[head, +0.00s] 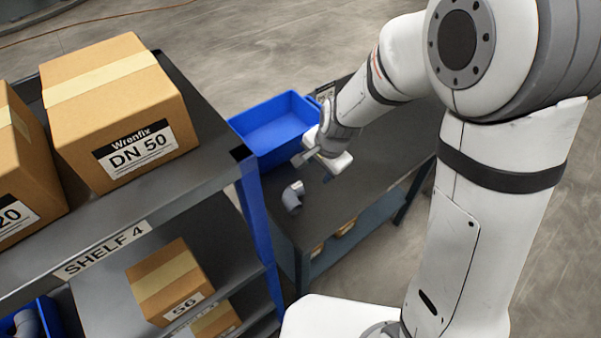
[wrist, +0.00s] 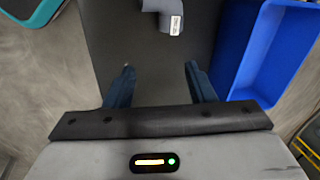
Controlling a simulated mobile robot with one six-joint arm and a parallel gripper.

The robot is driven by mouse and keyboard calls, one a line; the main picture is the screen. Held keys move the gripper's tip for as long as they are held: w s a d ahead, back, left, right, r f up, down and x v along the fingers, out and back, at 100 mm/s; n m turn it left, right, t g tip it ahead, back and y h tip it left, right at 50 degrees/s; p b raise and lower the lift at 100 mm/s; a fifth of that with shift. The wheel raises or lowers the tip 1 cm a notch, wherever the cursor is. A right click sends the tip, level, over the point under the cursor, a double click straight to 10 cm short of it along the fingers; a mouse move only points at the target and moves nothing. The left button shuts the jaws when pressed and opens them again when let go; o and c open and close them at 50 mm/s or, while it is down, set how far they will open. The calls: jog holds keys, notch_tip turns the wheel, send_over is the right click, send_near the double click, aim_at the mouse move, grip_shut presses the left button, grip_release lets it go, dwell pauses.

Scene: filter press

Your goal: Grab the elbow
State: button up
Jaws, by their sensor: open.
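The elbow (head: 292,196) is a grey pipe bend lying on the dark top of a low table (head: 350,190). It also shows at the top edge of the wrist view (wrist: 163,12), partly cut off, with a small white label on it. My gripper (head: 314,168) is above the table, beside the elbow and apart from it. In the wrist view the two fingers (wrist: 159,72) are spread with nothing between them, and the elbow lies beyond their tips.
A blue bin (head: 262,150) stands on the table close to my gripper; it is also at the right of the wrist view (wrist: 245,75). A shelf rack (head: 190,190) with cardboard boxes, one marked DN 50 (head: 95,120), stands at the left. Table top around the elbow is clear.

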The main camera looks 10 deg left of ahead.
jog(key=m, duration=0.2)
send_over(297, 188)
jog(key=s+d, duration=0.1)
jog(key=d, duration=0.1)
notch_tip(297, 188, down, 5)
jog(key=x, duration=0.2)
jog(key=b+x, duration=0.1)
jog(key=x, duration=0.5)
jog(key=shift+s+a+f+b, duration=0.1)
jog(key=shift+s+a+b, duration=0.1)
jog(key=shift+a+b, duration=0.15)
jog(key=shift+d, duration=0.1)
jog(key=c, duration=0.8)
